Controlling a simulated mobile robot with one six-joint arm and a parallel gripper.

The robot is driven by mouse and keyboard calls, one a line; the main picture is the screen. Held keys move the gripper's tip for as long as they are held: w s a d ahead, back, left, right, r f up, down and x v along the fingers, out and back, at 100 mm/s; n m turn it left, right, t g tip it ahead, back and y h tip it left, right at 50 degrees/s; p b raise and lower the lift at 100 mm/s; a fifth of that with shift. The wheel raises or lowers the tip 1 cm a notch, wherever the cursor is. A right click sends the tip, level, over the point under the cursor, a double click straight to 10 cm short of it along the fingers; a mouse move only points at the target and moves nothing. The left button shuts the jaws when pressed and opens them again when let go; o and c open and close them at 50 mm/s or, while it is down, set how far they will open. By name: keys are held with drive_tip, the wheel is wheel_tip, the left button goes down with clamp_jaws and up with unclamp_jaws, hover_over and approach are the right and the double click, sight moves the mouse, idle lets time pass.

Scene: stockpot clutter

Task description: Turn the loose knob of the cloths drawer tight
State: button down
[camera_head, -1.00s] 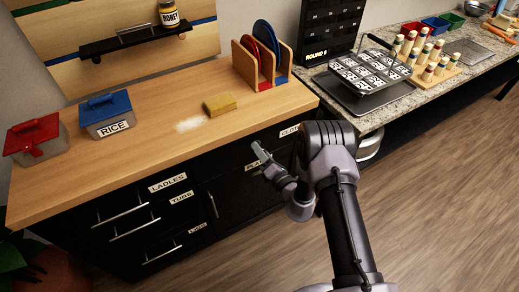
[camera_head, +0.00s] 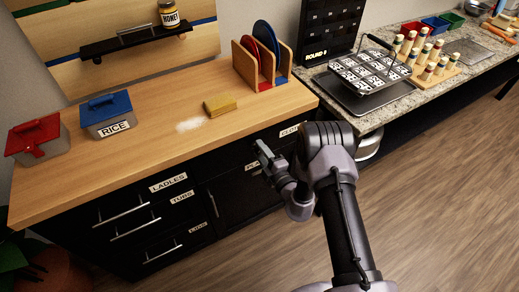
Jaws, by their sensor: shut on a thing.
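The cloths drawer (camera_head: 268,138) is the black top drawer front at the right of the cabinet. Its white label (camera_head: 289,131) reads "CLO", with the rest cut off by my arm. My gripper (camera_head: 262,147) is against this drawer front, left of and below the label. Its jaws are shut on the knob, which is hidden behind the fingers. How tight the knob sits cannot be seen. The drawer looks closed.
Other drawers with bar handles, labelled "LADLES" (camera_head: 168,183) and "TUBS" (camera_head: 181,197), are at the left. A yellow sponge (camera_head: 220,105) and white powder (camera_head: 190,124) lie on the wooden counter (camera_head: 150,150) above. Open floor (camera_head: 440,200) is at the right.

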drive_tip(key=m, duration=0.4)
drive_tip(key=c, duration=0.9)
unclamp_jaws()
